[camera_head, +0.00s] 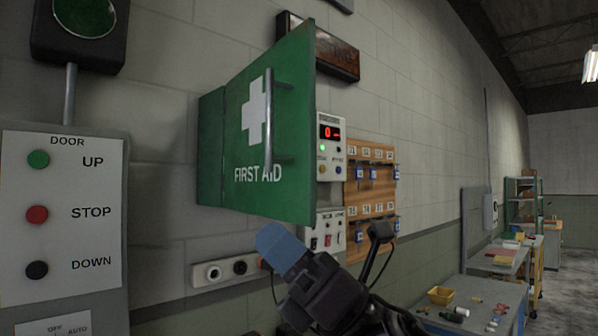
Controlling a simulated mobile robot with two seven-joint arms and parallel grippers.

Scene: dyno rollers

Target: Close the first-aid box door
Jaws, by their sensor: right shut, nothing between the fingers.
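The green first-aid box (210,150) hangs on the block wall. My left gripper is out of view.
A door-control panel (65,240) is at left, with a socket strip (226,271) low on the wall. Right of the door are a display unit (331,147), a switch box (325,236) and a wooden key board (371,205). A cluttered bench (450,325) stands at lower right.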

